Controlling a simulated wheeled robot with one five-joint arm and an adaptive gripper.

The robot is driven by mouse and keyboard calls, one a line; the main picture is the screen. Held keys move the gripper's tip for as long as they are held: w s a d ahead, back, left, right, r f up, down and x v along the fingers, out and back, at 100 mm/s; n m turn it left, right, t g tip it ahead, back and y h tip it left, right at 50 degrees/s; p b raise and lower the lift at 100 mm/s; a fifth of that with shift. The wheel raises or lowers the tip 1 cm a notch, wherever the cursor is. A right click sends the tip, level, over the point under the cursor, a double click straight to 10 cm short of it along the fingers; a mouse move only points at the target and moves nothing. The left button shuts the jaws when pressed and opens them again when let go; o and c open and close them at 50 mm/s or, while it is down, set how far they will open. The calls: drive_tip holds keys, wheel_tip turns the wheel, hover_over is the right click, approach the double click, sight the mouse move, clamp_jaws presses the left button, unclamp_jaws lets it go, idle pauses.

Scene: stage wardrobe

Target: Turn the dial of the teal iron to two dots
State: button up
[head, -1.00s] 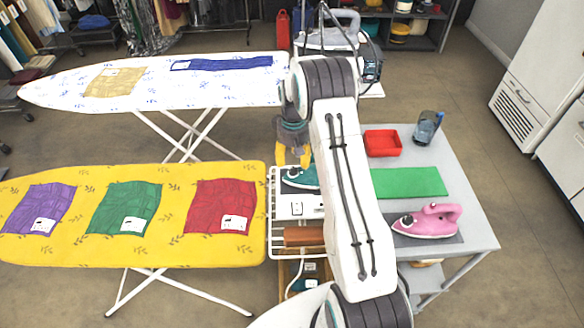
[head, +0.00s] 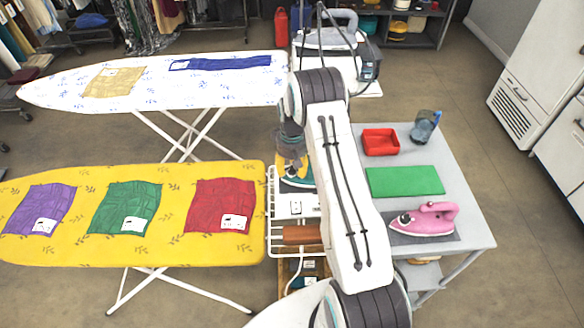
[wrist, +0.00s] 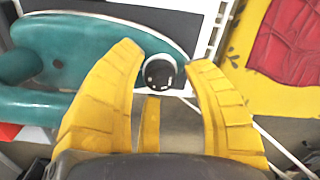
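The teal iron (head: 297,184) lies at the white rack beside the yellow ironing board, mostly hidden by my arm and gripper in the head view. In the wrist view its teal body (wrist: 80,55) spans the upper left. Its round dark dial (wrist: 160,74) carries small white marks, too small to read surely. My gripper (wrist: 164,58) is open, with its yellow fingers on either side of the dial and visible gaps to it. In the head view my gripper (head: 291,164) is over the iron.
The yellow board (head: 130,250) with folded cloths is left of the rack (head: 270,215). A grey table (head: 465,205) on the right holds a pink iron (head: 425,220), a green mat (head: 405,181), a red tray (head: 380,142) and a blue glass (head: 424,127).

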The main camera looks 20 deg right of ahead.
clamp_jaws()
drive_tip(key=shift+f+m+b, duration=0.15)
drive_tip(key=shift+m+b, duration=0.15)
drive_tip(key=shift+b, duration=0.15)
drive_tip(key=shift+f+m+b, duration=0.1)
drive_tip(key=shift+m+b, duration=0.8)
drive_tip(key=shift+b, duration=0.15)
drive_tip(key=m+b, duration=0.3)
drive_tip(key=m, duration=0.2)
drive_tip(key=shift+s, duration=0.1)
drive_tip(key=shift+m, duration=0.3)
drive_tip(key=shift+o, duration=1.3)
unclamp_jaws()
drive_tip(key=shift+r, duration=0.2)
